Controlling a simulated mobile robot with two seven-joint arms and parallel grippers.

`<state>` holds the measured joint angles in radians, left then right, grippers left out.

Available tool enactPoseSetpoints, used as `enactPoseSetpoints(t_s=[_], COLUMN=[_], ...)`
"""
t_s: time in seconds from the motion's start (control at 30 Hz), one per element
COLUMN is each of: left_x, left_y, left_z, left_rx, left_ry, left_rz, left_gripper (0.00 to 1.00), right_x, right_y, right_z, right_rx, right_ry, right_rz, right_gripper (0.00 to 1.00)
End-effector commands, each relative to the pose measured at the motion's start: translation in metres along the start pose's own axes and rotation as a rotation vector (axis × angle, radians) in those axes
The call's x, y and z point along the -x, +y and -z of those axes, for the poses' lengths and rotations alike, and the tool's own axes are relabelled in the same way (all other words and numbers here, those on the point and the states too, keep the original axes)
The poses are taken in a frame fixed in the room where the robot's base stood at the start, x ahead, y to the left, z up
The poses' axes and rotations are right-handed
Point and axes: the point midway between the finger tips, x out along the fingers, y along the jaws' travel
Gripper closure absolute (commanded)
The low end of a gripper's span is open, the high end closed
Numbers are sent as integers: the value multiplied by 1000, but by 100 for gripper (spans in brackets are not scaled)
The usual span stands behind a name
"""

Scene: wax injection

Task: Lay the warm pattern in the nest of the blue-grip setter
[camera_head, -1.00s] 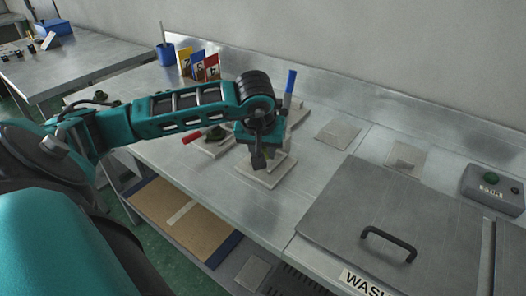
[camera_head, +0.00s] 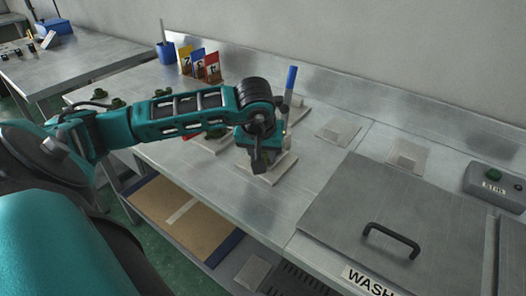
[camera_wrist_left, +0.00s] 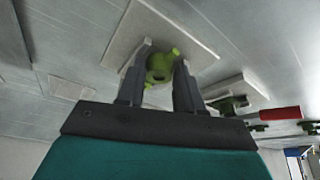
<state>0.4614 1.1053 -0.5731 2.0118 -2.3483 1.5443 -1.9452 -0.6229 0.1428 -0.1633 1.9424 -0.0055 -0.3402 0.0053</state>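My left gripper (camera_head: 259,168) is low over a pale square plate (camera_head: 279,177) on the steel bench. In the left wrist view, its fingers (camera_wrist_left: 163,70) stand on both sides of a rounded green pattern (camera_wrist_left: 159,67) and appear closed on it. The pale plate (camera_wrist_left: 127,32) shows beyond the fingertips; whether the pattern touches it is unclear. A blue grip (camera_head: 291,78) stands upright just behind the gripper; the arm hides part of its setter. A red grip (camera_wrist_left: 279,114) lies beside another plate with green pieces (camera_wrist_left: 234,104). My right gripper is not in view.
More green pieces (camera_head: 117,103) lie on the bench at left. Numbered cards (camera_head: 198,66) and a blue cup (camera_head: 166,53) stand at the back. A handled lid (camera_head: 350,205) and a control box (camera_head: 492,187) are at right. Bare bench lies in front.

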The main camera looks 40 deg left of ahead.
Motion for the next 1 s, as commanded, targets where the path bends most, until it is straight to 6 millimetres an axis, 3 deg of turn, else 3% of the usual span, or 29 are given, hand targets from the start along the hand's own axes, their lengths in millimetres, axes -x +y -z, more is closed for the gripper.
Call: enactPoseSetpoints(t_s=[0.13, 0.67, 0.83, 1.0], left_x=[-6, -2, 18, 61], left_y=[1, 4, 5, 3], left_z=[-8, -7, -2, 1], left_rx=[-6, -7, -10, -7], left_ry=[-19, -23, -17, -9], left_rz=[-1, -9, -13, -10], left_gripper=[43, 43, 43, 43], right_x=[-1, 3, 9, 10], right_y=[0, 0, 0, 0], right_z=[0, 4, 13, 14], right_rx=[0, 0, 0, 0], right_ry=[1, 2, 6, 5], right_rz=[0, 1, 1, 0], right_gripper=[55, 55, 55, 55])
